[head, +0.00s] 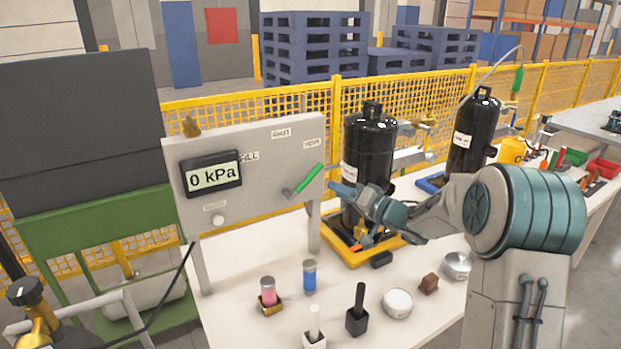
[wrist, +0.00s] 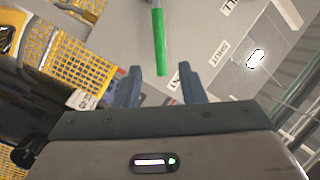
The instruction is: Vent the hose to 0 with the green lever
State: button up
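The green lever (head: 308,179) sits on the front of the grey panel (head: 254,203), slanting up to the right toward the VENT label (head: 312,143). The display (head: 212,174) on the panel reads 0 kPa. In the wrist view the green lever (wrist: 159,42) lies ahead of the fingers, its end near the gap between them. My gripper (wrist: 164,78) is open, with nothing between its fingers. In the head view my gripper (head: 338,192) is just right of the lever, and a small gap appears between them.
Two black cylinders (head: 370,145) (head: 473,135) stand behind and right of my gripper, the nearer in a yellow tray (head: 352,259). Vials, a white bowl (head: 397,302) and small blocks stand on the table below. A yellow mesh fence (head: 295,97) runs behind.

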aim_at(312, 179)
jog(key=p+x, duration=0.1)
jog(key=x, duration=1)
jog(key=shift+w+d, duration=0.1)
grip_shut()
